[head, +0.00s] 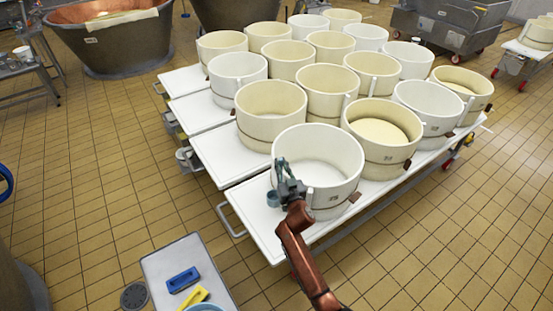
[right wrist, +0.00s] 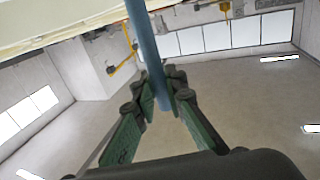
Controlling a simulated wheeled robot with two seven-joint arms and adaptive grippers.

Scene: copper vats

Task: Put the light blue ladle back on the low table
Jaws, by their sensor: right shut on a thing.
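My right gripper (head: 287,180) is at the near white mould on the trolley, over its left rim. It is shut on the light blue ladle (head: 273,198), whose bowl shows just left of the fingers. In the right wrist view the fingers (right wrist: 163,100) close around the ladle's blue-grey handle (right wrist: 145,45). I cannot tell whether the ladle touches the mould. A low table (head: 160,266) with a pale top stands at the lower left, apart from the gripper. My left gripper is out of view.
Several cream and white moulds (head: 272,108) stand on white-topped trolleys (head: 252,215). A blue brush-like block (head: 183,279) and a yellow one (head: 193,297) lie on the low table. A light blue round thing (head: 205,307) is cut off at the bottom edge. Tiled floor (head: 120,180) is clear between.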

